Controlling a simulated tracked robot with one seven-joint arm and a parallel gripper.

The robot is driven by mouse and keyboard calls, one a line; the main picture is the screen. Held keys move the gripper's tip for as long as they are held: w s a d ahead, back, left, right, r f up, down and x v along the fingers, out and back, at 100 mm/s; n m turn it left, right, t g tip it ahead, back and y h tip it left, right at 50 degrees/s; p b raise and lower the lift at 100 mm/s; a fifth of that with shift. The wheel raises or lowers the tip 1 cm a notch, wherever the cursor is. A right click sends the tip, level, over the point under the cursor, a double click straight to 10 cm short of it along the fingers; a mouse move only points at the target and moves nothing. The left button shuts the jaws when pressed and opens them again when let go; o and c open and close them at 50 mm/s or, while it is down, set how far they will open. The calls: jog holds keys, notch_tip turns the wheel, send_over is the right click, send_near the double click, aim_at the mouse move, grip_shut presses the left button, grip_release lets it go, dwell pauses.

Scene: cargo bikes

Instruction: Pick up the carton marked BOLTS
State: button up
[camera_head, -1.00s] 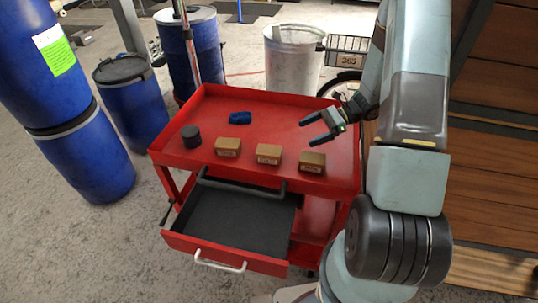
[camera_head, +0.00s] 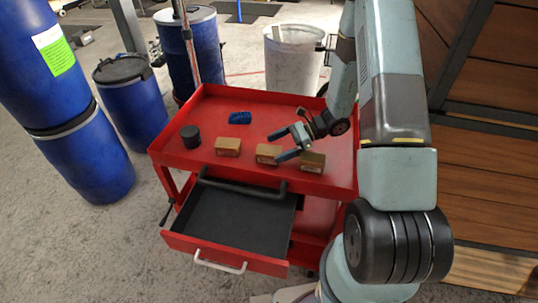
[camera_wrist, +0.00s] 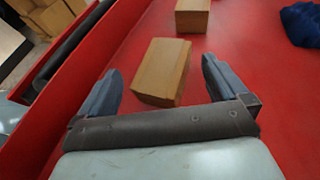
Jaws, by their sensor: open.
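Three small brown cartons stand in a row on the red cart's top: a left carton (camera_head: 228,146), a middle carton (camera_head: 266,153) and a right carton (camera_head: 312,162). Their labels are too small and blurred to read, so I cannot tell which is marked BOLTS. My gripper (camera_head: 279,146) is open and empty, above the cart top by the middle carton, its fingers pointing left. In the wrist view, one carton (camera_wrist: 161,72), seemingly the middle one, lies ahead between the open fingers (camera_wrist: 161,66). Another carton (camera_wrist: 192,15) is farther off.
The red cart (camera_head: 220,171) has a raised rim and an open, empty front drawer (camera_head: 235,222). A black cylinder (camera_head: 190,136) and a blue cloth-like item (camera_head: 240,118) sit on its top. Blue drums (camera_head: 131,105) stand left; a wooden-slatted structure (camera_head: 490,190) is at right.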

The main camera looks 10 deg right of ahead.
jog(key=shift+a+f, duration=0.25)
jog(key=shift+a, duration=0.4)
jog(key=shift+c, duration=0.2)
jog(key=c, duration=1.3)
